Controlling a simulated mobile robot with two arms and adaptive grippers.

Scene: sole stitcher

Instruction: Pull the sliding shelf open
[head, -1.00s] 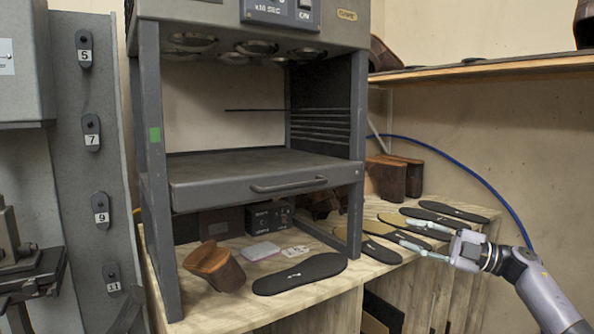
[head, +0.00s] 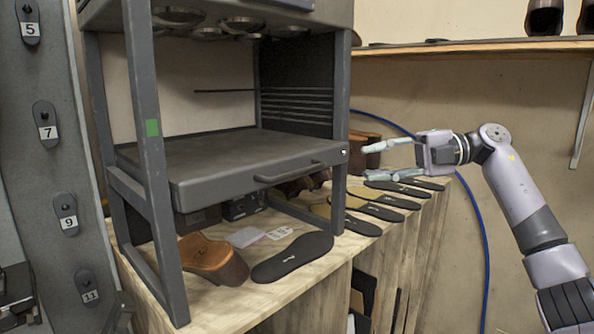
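The grey sliding shelf (head: 235,184) sits inside a grey metal frame, with a curved bar handle (head: 290,172) on its front face. The shelf front is about level with the frame's front posts. My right gripper (head: 371,161) is to the right of the handle, beyond the frame's right post and apart from it. Its two fingers are spread, point left, and hold nothing. My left gripper is not in view.
More insoles (head: 375,207) lie to the right. A wall shelf (head: 470,48) is above. A grey board (head: 52,170) with numbered tags stands left.

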